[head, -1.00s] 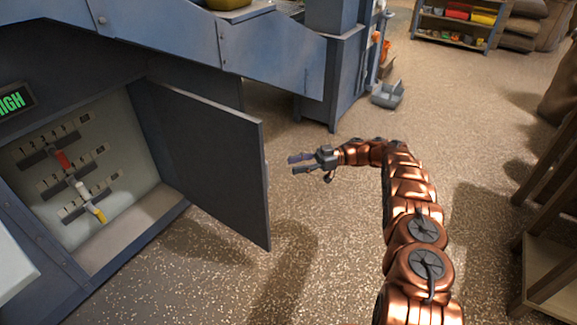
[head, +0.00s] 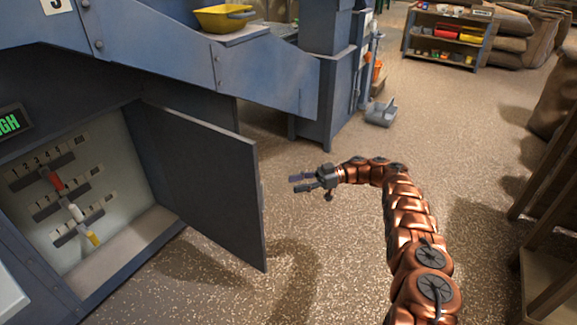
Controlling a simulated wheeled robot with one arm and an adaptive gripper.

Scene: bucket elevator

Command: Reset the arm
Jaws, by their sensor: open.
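My gripper (head: 300,183) is open and empty at the end of my copper-coloured arm (head: 405,205). It points left, over the open floor, just right of the free edge of the open grey cabinet door (head: 205,180). A small gap shows between the fingertips and the door. Inside the cabinet are a red lever handle (head: 54,181), a white one (head: 75,211) and a yellow one (head: 93,238), each on a numbered slot. A display (head: 8,125) with green letters, cut off at the left edge, ends in "GH".
A blue machine chute (head: 250,75) runs above the door, with a yellow scoop (head: 223,18) on it. A grey scoop (head: 381,111) lies on the floor. Shelves (head: 447,37) and sacks (head: 520,35) stand at the back. A wooden rack (head: 550,270) is at the right. The middle floor is clear.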

